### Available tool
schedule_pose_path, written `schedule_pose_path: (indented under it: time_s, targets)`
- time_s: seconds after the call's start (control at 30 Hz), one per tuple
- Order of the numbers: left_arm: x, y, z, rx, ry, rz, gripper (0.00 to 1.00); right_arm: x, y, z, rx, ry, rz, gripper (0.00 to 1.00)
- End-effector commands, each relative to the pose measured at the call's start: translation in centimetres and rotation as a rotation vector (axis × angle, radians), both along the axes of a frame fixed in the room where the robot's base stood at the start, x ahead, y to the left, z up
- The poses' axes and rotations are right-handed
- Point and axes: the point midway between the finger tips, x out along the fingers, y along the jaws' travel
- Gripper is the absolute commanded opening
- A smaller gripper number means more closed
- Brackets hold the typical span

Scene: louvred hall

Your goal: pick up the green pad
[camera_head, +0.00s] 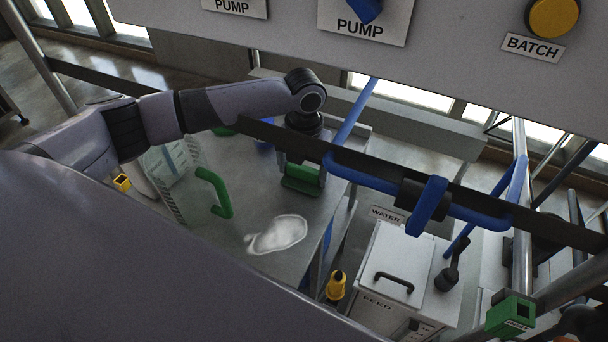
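A green block-like piece (302,184), which looks like the green pad, is on the grey table (262,205) right of its middle. My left arm reaches in from the left, and my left gripper (302,168) points down right at the green piece. A dark bar crosses in front of the gripper, and its fingers are small and dark. I cannot tell whether they are closed on the green piece or only beside it, nor whether it is lifted. My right gripper is not in view.
A pale basket (172,175) with a green handle (218,192) stands on the table's left. A whitish smear (279,234) lies at the front. A dark bar (380,182) with blue tubing (350,170) crosses above. A white FEED box (392,278) stands right; a labelled panel (440,35) overhangs.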

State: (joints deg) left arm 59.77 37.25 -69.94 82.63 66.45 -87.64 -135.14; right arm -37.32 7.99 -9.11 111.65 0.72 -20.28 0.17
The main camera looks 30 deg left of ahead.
Motion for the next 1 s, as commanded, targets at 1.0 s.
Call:
schedule_pose_path:
  time_s: [1.0]
  targets:
    - [0.5,-8.6,3.4,-0.004,0.0,-0.005,0.58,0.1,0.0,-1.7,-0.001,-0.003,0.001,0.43]
